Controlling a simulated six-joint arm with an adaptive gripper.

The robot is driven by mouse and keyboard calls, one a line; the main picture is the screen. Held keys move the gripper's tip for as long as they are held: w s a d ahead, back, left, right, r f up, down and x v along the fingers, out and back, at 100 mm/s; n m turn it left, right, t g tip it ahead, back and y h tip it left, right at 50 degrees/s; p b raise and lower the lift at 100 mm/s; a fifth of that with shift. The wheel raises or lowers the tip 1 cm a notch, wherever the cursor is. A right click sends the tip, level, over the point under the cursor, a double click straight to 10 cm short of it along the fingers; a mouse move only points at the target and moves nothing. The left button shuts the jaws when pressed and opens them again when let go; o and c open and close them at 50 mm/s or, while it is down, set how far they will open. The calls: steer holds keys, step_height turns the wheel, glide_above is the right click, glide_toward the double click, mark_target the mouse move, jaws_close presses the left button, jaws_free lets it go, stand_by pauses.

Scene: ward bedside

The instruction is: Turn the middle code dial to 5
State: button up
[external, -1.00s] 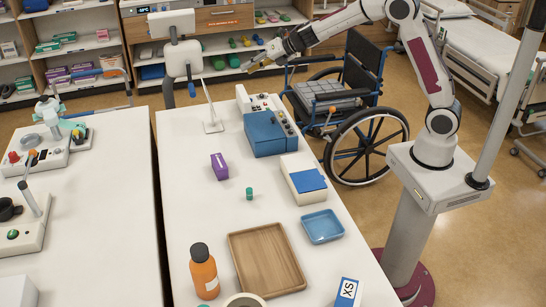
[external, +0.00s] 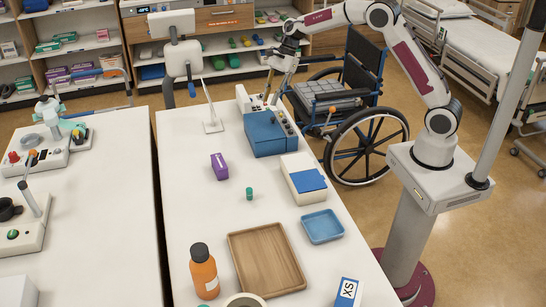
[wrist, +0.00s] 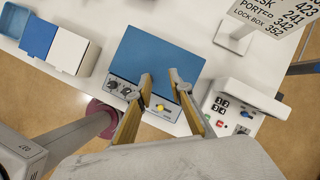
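The blue lock box (external: 264,134) stands at the far right of the white table, and it also shows in the wrist view (wrist: 145,55). Its grey panel (wrist: 152,102) carries small dark round dials; two dials (wrist: 118,88) show left of my left finger. That finger hides part of the panel, so I cannot tell which dial is the middle one or read any setting. A small yellow part (wrist: 160,107) shows between my fingers. My gripper (wrist: 161,76) is open and empty, pointing down over the panel side of the box. It also shows in the external view (external: 270,99).
A sign (wrist: 272,18) lists codes, with "LOCK BOX 352". A white box with a blue top (external: 303,179), blue tray (external: 322,226) and purple box (external: 219,167) are nearer.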

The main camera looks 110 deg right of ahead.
mark_target(288, 125)
steer(key=s+a+n+g+y, duration=0.1)
steer(key=s+a+n+g, duration=0.1)
steer(key=s+n, duration=0.3)
steer(key=shift+s+a+n+g, duration=0.3)
steer(key=shift+s+a+g, duration=0.15)
steer(key=shift+s, duration=0.3)
steer(key=shift+a+f, duration=0.1)
steer(key=shift+f, duration=0.1)
steer(key=shift+x, duration=3.85)
steer(key=shift+a, duration=0.1)
steer(key=shift+r, duration=0.1)
jaws_close()
